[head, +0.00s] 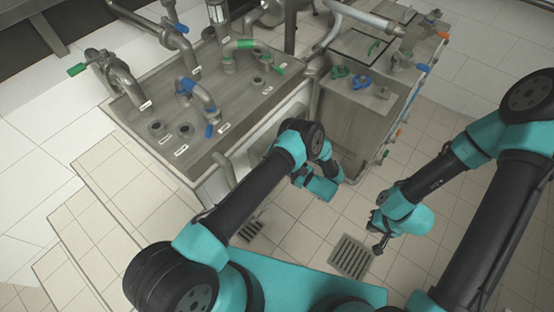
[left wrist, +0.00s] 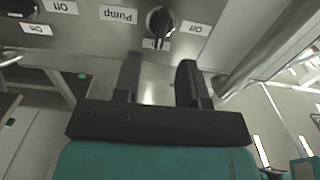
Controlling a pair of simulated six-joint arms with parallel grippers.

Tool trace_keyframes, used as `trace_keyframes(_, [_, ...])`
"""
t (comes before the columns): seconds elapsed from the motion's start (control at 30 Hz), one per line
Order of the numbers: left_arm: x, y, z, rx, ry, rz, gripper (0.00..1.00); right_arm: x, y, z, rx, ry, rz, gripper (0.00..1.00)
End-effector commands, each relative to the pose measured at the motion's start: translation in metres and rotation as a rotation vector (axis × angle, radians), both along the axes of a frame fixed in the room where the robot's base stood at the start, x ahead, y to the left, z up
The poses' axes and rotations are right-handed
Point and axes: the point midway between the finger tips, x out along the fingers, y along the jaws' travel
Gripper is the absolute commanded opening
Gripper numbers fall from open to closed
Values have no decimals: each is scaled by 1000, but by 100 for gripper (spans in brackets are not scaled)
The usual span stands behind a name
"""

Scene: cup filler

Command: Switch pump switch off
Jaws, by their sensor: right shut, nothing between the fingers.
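The pump switch (left wrist: 160,22) is a black rotary knob on a grey metal panel, at the top of the left wrist view, where the picture is upside down. A "Pump" label (left wrist: 118,14) is left of it and an "Off" label (left wrist: 194,28) right of it. My left gripper (left wrist: 159,66) is open and empty, its two black fingers pointing at the panel just short of the knob. In the head view my own left arm hides its fingers and the switch. My right gripper (head: 378,248) is shut and empty, hanging over the floor at the right.
A second black knob (left wrist: 18,7) with its own labels sits at the upper left of the left wrist view. A pipe (left wrist: 262,45) runs beside the panel at right. In the head view a steel bench (head: 130,117) carries pipes and valves; a floor drain (head: 350,256) lies below.

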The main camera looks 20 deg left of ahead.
Motion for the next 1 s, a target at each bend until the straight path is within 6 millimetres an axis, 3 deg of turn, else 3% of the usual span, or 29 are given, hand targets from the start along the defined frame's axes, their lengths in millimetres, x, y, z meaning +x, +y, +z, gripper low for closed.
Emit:
trace_keyframes(0.2, [14,36,0,0,2,3,38,0,0,0,0,0,0,0])
trace_keyframes(0.4, [23,57,-1,0,2,2,38,0,0,0,0,0,0,0])
trace_keyframes(0.8, [26,63,0,0,1,0,38,0,0,0,0,0,0,0])
trace_keyframes(1.0, [26,63,0,0,1,0,19,0,0,0,0,0,0,0])
